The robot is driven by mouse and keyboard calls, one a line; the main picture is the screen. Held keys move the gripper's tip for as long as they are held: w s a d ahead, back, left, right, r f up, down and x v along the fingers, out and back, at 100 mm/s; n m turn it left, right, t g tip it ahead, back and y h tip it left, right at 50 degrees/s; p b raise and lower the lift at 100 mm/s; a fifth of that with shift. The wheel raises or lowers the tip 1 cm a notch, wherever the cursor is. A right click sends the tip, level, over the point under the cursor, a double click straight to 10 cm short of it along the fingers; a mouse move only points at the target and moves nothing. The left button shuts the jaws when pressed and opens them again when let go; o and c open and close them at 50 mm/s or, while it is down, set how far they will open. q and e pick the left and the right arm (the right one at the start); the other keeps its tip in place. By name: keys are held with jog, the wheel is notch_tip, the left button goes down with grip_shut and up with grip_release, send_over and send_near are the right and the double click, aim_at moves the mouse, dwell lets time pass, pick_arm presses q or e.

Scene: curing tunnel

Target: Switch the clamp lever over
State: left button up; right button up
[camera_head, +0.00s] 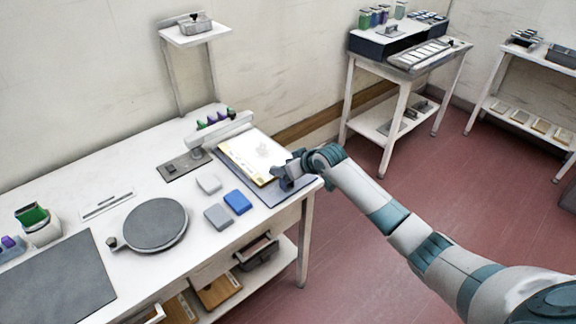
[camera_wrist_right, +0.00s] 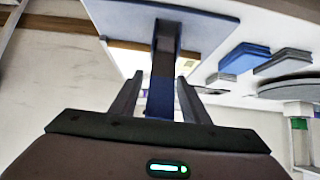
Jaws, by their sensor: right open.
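A screen-printing unit stands at the bench's right end, with a grey-blue base board (camera_head: 258,187), a pale framed sheet (camera_head: 256,156) and a white bar (camera_head: 219,131) across its back. My right gripper (camera_head: 290,172) is at the board's right front corner. In the right wrist view, its two fingers (camera_wrist_right: 158,88) are open, one on each side of a dark blue upright bar (camera_wrist_right: 164,60), which appears to be the clamp lever. The bar runs from the board (camera_wrist_right: 205,30) down between the fingers. Contact cannot be told. In the head view the gripper largely hides this bar. My left gripper is out of view.
Grey and blue blocks (camera_head: 238,202) lie left of the board. A round grey plate (camera_head: 155,224) and a dark mat (camera_head: 58,281) are farther left. A small wall shelf (camera_head: 195,34) is behind. A second bench (camera_head: 384,62) stands at the back right, beyond open floor.

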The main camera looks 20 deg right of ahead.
jog(key=shift+s, duration=0.1)
jog(key=shift+v, duration=0.8)
jog(key=b+v, duration=0.4)
jog(key=v, duration=1.1)
jog(key=shift+s+r, duration=0.15)
jog(key=shift+r, duration=0.15)
jog(key=shift+d, duration=0.1)
